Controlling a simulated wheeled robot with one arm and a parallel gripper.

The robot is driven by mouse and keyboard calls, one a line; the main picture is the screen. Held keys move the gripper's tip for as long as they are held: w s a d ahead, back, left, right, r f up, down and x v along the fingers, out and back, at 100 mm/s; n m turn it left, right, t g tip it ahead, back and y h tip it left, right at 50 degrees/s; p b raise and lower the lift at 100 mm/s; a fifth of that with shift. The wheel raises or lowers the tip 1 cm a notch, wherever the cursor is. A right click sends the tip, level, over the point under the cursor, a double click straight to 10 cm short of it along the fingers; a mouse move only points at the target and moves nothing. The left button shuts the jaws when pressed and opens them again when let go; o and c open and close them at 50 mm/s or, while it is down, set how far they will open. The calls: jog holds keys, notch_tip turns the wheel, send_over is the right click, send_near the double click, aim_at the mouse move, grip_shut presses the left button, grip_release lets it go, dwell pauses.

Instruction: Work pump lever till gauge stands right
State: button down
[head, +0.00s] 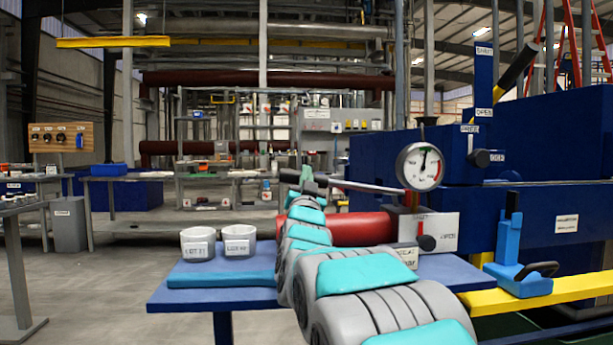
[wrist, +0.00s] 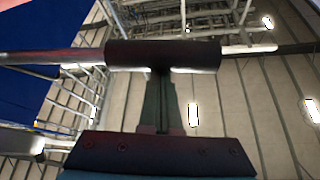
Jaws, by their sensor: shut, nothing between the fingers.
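The pump lever (head: 366,187) is a thin metal rod running left from the pump, slightly raised at its left end. The pump has a red cylinder (head: 352,229) on the blue table. The round white gauge (head: 420,166) stands above it; its dark needle points nearly straight up, and its small markings are too small to read. My gripper (head: 307,178) is at the lever's left end, partly hidden by my arm. In the wrist view, my shut, empty fingers (wrist: 160,100) reach up to a dark cylinder (wrist: 163,55) on the rod; I cannot tell whether they touch.
A white plate (head: 443,232) with a dark knob and red mark stands right of the cylinder. Two white cups (head: 198,244) stand on the blue table (head: 190,296) at left. A blue handle (head: 508,240) sits on a yellow rail (head: 535,297). Large blue machinery (head: 560,140) fills the right.

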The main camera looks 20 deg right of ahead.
jog(key=s+a+f, duration=0.1)
jog(key=s+a, duration=0.1)
jog(key=s, duration=0.7)
jog(key=shift+a+f, duration=0.2)
jog(key=shift+a, duration=0.2)
dwell(1.1)
